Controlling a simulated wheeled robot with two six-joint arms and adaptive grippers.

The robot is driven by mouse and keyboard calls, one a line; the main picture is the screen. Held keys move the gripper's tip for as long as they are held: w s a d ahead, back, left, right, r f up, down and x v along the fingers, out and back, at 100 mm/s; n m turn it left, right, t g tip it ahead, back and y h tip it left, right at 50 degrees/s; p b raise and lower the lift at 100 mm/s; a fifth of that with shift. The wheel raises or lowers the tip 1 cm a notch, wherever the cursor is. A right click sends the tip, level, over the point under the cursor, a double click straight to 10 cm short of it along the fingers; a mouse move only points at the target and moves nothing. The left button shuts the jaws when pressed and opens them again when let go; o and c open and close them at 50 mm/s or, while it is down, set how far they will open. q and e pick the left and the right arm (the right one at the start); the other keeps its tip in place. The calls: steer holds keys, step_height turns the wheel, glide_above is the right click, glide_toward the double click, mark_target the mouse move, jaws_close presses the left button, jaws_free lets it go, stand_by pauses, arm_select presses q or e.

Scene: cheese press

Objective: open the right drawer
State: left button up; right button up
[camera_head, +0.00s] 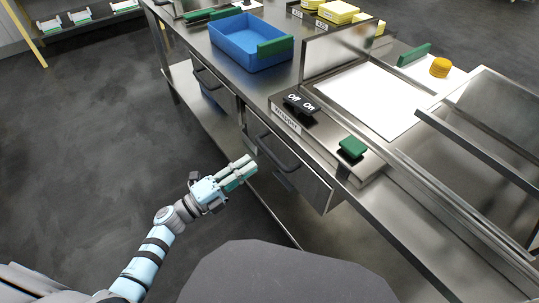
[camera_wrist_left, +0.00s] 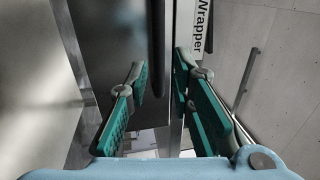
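The right drawer (camera_head: 312,187) is a metal front under the counter, below the "Wrapper" label, and looks shut. Its dark bar handle (camera_head: 273,151) runs along the front. In the left wrist view the drawer front (camera_wrist_left: 105,40) fills the upper middle, with the dark handle (camera_wrist_left: 155,45) upright in the picture. My left gripper (camera_head: 247,169) is just in front of the drawer, near the handle's left end. Its teal-padded fingers (camera_wrist_left: 165,85) are apart with nothing held between them. I cannot tell whether a finger touches the drawer. My right gripper is not in view.
A left drawer (camera_head: 212,86) with its own handle sits further along the counter. A lower shelf (camera_head: 203,103) runs beneath. On top are a blue bin (camera_head: 238,53), the wrapper machine with off/on buttons (camera_head: 300,103) and a green block (camera_head: 352,147). The dark floor at left is clear.

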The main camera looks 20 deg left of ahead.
mark_target(270, 151)
arm_select(q)
steer(key=x, duration=0.8)
steer(key=shift+w, duration=0.1)
jaws_close()
